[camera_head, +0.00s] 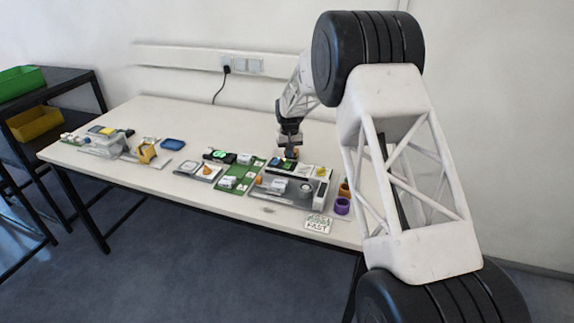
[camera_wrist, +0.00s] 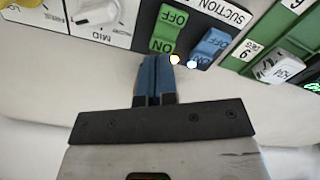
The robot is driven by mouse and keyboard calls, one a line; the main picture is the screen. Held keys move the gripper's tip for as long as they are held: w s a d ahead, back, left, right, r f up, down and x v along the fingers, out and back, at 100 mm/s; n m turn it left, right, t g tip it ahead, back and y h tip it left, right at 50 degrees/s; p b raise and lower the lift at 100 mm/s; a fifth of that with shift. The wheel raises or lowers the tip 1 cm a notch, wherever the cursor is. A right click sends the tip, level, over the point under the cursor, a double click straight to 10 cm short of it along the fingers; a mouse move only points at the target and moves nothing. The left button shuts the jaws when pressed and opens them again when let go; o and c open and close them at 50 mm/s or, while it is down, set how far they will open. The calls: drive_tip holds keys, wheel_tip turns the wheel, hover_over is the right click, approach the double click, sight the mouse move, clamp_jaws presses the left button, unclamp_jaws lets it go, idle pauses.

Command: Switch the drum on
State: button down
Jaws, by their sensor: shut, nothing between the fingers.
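The wrist view shows a green rocker switch (camera_wrist: 168,30) marked OFF and ON on a dark panel. To its right is a blue rocker switch (camera_wrist: 209,47), also marked OFF and ON, beside a SUCTION label (camera_wrist: 228,13). No drum label is readable. My gripper (camera_wrist: 156,60) is shut and empty, its blue fingertips at the ON end of the green switch. I cannot tell whether they touch it. Two small bright dots show below the switches. In the head view my gripper (camera_head: 289,153) is over the far side of the machine on the table.
A white panel with a MID dial (camera_wrist: 97,12) lies left of the switches. A green board (camera_wrist: 290,60) lies right. Shelves with bins stand far left.

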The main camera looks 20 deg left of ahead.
drive_tip(key=shift+f, duration=1)
idle(0.8)
drive_tip(key=shift+r, duration=3.55)
